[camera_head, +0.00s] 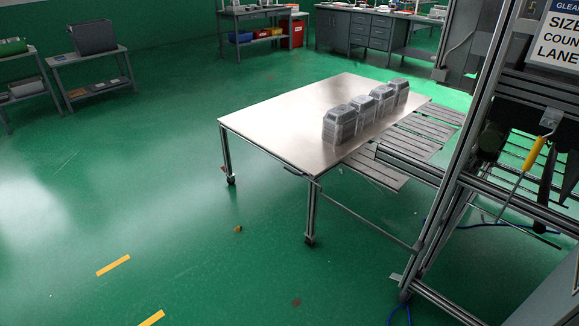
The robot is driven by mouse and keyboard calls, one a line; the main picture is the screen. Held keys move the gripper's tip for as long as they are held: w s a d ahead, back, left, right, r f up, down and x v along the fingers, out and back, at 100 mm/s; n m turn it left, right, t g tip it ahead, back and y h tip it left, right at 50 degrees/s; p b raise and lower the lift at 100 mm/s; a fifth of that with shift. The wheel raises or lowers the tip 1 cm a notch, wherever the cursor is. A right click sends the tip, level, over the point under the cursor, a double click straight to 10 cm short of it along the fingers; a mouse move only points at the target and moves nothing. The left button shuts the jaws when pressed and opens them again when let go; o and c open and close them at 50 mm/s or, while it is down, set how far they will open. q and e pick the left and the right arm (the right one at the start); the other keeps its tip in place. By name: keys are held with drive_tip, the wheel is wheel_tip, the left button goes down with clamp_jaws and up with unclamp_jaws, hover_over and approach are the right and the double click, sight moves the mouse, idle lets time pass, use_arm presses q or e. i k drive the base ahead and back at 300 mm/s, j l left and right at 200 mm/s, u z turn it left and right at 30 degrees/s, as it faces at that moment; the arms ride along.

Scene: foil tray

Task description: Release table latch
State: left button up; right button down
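A metal-topped table (262,122) on wheeled legs stands at the centre. It sits against a slatted rack (375,170) and a metal frame on its right. Stacks of foil trays (340,125) stand in a row along the table's right side. A small dark part (292,171) shows under the table's front edge; I cannot tell if it is the latch. A yellow-handled lever (534,154) hangs on the frame at the right. Neither of my grippers is in view.
The green floor (150,200) is open to the left and in front of the table. A blue cable (397,312) lies by the frame's foot. Grey carts (95,68) stand at the back left. A workbench (365,30) stands at the back.

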sight(302, 175)
drive_tip(key=i+j+u, duration=0.1)
drive_tip(key=i, duration=1.1)
drive_tip(key=i+j+u, duration=0.15)
drive_tip(key=i, duration=1.1)
